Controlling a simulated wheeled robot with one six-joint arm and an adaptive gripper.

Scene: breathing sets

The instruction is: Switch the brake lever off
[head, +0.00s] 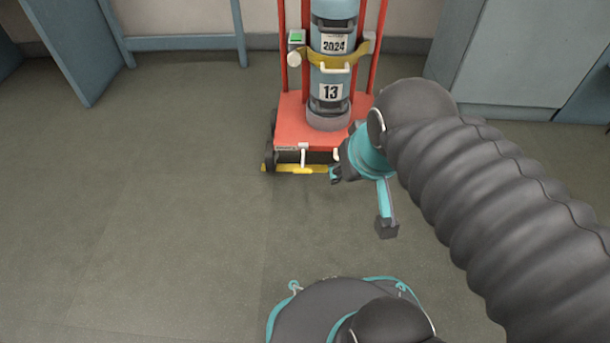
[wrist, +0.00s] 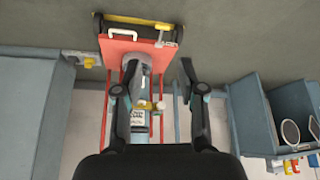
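A red cart (head: 290,128) carrying a blue-grey cylinder stands in the upper middle of the head view. On its front edge is a small white lever (head: 303,153) on a plate, likely the brake lever, above a yellow bar (head: 288,169). In the wrist view the lever (wrist: 163,34) is at the top, right of a white loop handle (wrist: 122,34). My gripper (head: 338,174) appears right of the lever in the head view. In the wrist view my gripper (wrist: 157,64) has its fingers spread wide with nothing between them. The lever's exact setting is too small to tell.
The cylinder (head: 330,75) is strapped upright between red posts. Grey-blue cabinets (head: 525,50) stand at the right and a blue-grey panel (head: 75,45) at the left. The floor (head: 150,200) in front and left of the cart is clear.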

